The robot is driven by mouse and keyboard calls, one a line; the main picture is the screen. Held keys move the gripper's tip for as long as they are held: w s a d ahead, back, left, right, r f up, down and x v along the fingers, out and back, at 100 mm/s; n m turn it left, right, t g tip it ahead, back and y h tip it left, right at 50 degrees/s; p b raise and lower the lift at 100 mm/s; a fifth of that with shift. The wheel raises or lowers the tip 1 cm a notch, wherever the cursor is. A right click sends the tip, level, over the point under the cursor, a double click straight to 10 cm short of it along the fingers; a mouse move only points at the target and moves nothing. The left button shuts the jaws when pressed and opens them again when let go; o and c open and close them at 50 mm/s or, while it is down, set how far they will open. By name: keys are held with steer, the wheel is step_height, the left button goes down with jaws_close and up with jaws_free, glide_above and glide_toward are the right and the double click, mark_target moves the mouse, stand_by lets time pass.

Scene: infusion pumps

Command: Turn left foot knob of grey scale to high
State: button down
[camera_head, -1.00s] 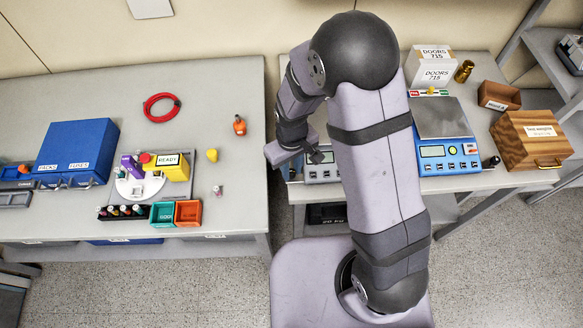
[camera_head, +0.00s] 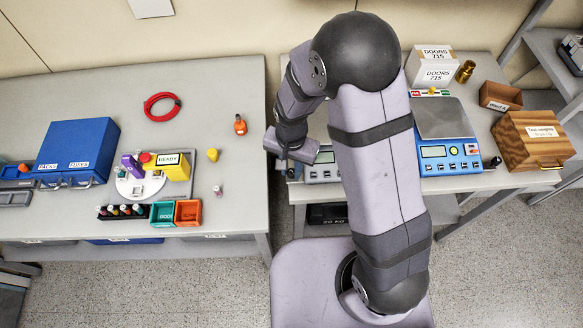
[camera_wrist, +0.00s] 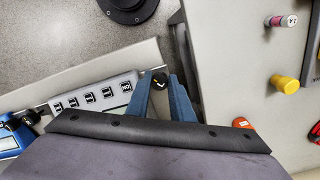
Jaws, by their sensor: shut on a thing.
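The grey scale (camera_head: 322,173) stands at the left front of the right table, partly hidden behind my arm in the head view. Its front panel with a row of buttons also shows in the wrist view (camera_wrist: 95,97). The left foot knob (camera_wrist: 159,82) is small, black, with a yellow mark, at the end of the grey scale. My gripper (camera_wrist: 161,76) has one blue finger on each side of it and is shut on it. In the head view my wrist hides most of the fingers and the knob.
A blue scale (camera_head: 447,158) stands to the right of the grey scale. A wooden box (camera_head: 530,140) is further right. The left table (camera_head: 230,100) lies across a narrow gap, with a yellow knob-like piece (camera_head: 212,155) and an orange piece (camera_head: 240,126) near its right side.

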mark_target(290, 172)
steer(key=m, duration=0.4)
steer(key=shift+m, duration=0.3)
steer(key=m, duration=0.4)
stand_by(0.4)
steer(key=c, duration=1.6)
jaws_free()
steer(key=shift+a, duration=0.1)
steer(key=shift+o, duration=0.2)
steer(key=shift+r+b, duration=1.1)
steer(key=shift+r, duration=2.6)
